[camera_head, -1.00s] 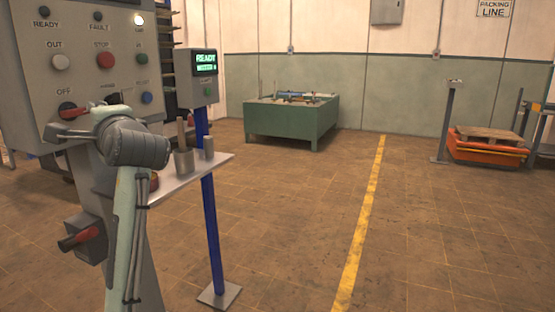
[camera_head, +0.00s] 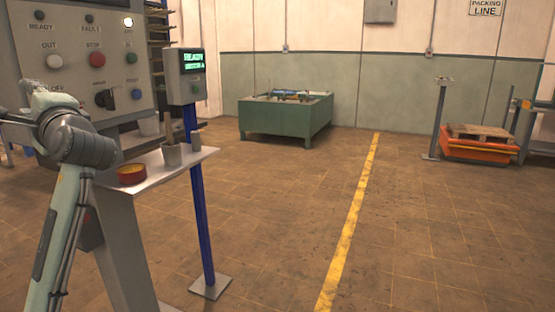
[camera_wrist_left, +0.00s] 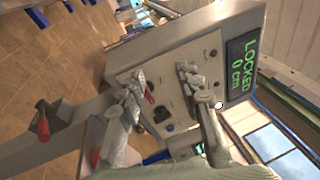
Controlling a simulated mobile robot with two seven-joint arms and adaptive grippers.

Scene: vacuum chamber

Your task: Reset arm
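My left arm comes up from the lower left in the head view. Its gripper (camera_head: 48,100) is in front of the grey control panel (camera_head: 68,35), near the panel's lower left part, and is small and partly hidden there. In the left wrist view the two fingers (camera_wrist_left: 160,88) stand apart with nothing between them. Behind them is the panel with its buttons and a green display (camera_wrist_left: 242,65) reading LOCKED 0 cm. I cannot tell whether a finger touches the panel. My right gripper is in neither view.
A blue post (camera_head: 203,215) holds a green-lit display (camera_head: 193,62). A green tank (camera_head: 275,119) stands behind.

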